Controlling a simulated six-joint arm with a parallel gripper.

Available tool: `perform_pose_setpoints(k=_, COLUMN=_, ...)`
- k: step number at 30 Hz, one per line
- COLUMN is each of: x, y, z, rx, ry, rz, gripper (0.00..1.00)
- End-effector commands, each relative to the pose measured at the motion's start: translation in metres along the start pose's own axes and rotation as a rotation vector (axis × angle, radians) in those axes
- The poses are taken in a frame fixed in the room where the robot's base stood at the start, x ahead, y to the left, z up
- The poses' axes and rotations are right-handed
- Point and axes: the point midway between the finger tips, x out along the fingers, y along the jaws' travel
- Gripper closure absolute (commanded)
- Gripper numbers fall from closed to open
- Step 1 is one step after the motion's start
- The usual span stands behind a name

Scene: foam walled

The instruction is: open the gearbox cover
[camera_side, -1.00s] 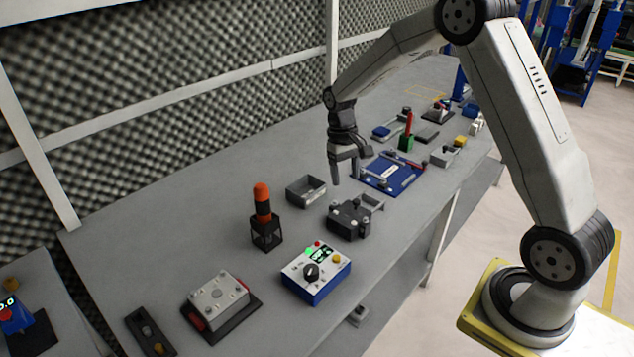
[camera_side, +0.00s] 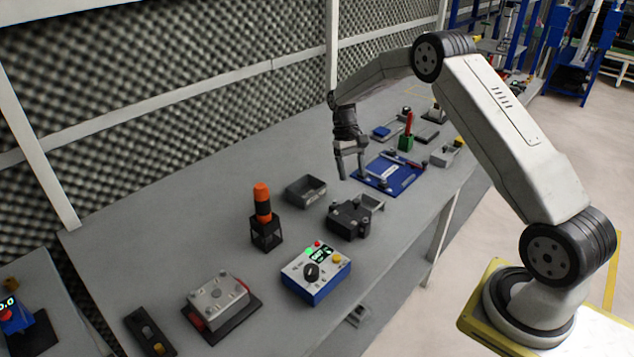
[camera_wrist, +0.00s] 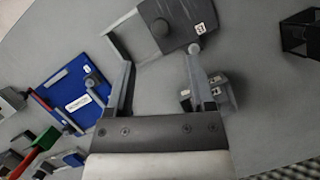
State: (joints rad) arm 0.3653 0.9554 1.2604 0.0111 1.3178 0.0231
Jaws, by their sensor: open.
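A dark grey blocky housing (camera_side: 347,221), which looks like the gearbox, sits on the bench with a light grey tray-like part (camera_side: 372,201) at its far side. In the wrist view its dark flat top (camera_wrist: 178,18) with a round knob and a small white tag shows at the upper middle. No opening in the housing can be seen. My gripper (camera_side: 352,178) is open and empty, pointing down above the bench, beyond the housing in the side view. In the wrist view its fingers (camera_wrist: 150,45) stand wide apart, with the dark top past their tips.
A blue plate with bars (camera_side: 372,180) lies to the right. A blue-white control box (camera_side: 316,275) and a bolted grey block (camera_side: 217,298) are nearer.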

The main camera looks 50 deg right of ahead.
Motion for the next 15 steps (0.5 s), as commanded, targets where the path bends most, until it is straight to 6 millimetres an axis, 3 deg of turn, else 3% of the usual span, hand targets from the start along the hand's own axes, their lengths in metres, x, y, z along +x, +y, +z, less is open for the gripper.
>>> perform_pose_setpoints(k=15, x=0.058, y=0.0, z=0.001, rx=-0.001, ry=-0.003, rz=0.0, gripper=0.31)
